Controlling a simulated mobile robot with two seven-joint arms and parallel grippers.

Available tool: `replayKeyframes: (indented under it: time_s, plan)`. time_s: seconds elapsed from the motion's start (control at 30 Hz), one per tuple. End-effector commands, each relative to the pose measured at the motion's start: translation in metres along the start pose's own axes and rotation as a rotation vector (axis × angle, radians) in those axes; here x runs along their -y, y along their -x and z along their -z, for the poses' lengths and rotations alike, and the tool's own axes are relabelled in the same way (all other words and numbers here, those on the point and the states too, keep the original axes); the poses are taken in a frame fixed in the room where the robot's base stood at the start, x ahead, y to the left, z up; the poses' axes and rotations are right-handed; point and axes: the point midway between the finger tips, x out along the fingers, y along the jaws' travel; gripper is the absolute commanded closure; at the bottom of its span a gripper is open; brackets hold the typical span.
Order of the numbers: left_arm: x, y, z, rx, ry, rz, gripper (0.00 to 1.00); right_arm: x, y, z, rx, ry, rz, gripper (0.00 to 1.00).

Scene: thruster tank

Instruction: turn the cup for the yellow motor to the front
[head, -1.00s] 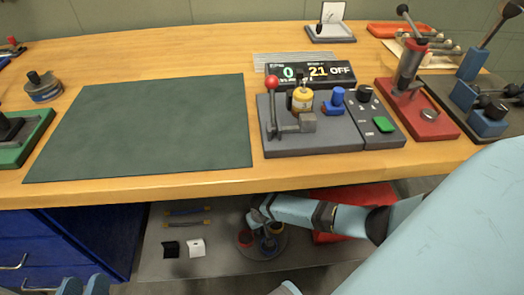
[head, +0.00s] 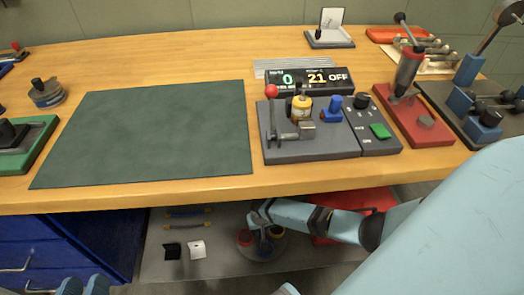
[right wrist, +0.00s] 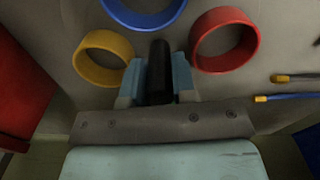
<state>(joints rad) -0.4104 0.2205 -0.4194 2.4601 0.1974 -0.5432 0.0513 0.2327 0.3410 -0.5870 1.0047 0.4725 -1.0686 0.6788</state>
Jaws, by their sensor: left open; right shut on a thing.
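The yellow cup (head: 278,231) is at the right of a round turntable (head: 259,254) on the lower shelf, partly behind my arm. The blue cup (head: 264,249) is at the front and the red cup (head: 244,239) at the left. In the right wrist view the yellow (right wrist: 82,62), blue (right wrist: 142,18) and red (right wrist: 250,40) rims surround a dark post (right wrist: 160,60). My right gripper (right wrist: 157,78) is shut on this post. The yellow motor (head: 301,107) stands in the grey fixture on the bench. My left gripper (head: 82,286) is open and empty at the lower left.
A red bin (head: 350,200) lies right of the turntable behind my arm. A black block (head: 172,250), a white block (head: 197,249) and blue-and-yellow tools (head: 187,212) lie on the shelf left of it. The bench edge overhangs the shelf. The green mat (head: 150,130) is clear.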

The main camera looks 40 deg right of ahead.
Motion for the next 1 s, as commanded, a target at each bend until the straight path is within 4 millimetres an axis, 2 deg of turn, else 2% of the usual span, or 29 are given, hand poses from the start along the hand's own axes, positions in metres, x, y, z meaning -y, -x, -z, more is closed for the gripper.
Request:
replayKeyframes:
  time_s: [0.7, 1.0]
  plan:
    - [-0.005, 0.003, 0.022, 0.0, 0.0, 0.0, 0.57, 0.001, 0.003, 0.002, -0.003, -0.256, 0.002, 0.96]
    - [-0.005, 0.003, 0.023, 0.0, 0.0, 0.0, 0.57, 0.0, 0.001, 0.002, -0.003, -0.296, 0.002, 0.96]
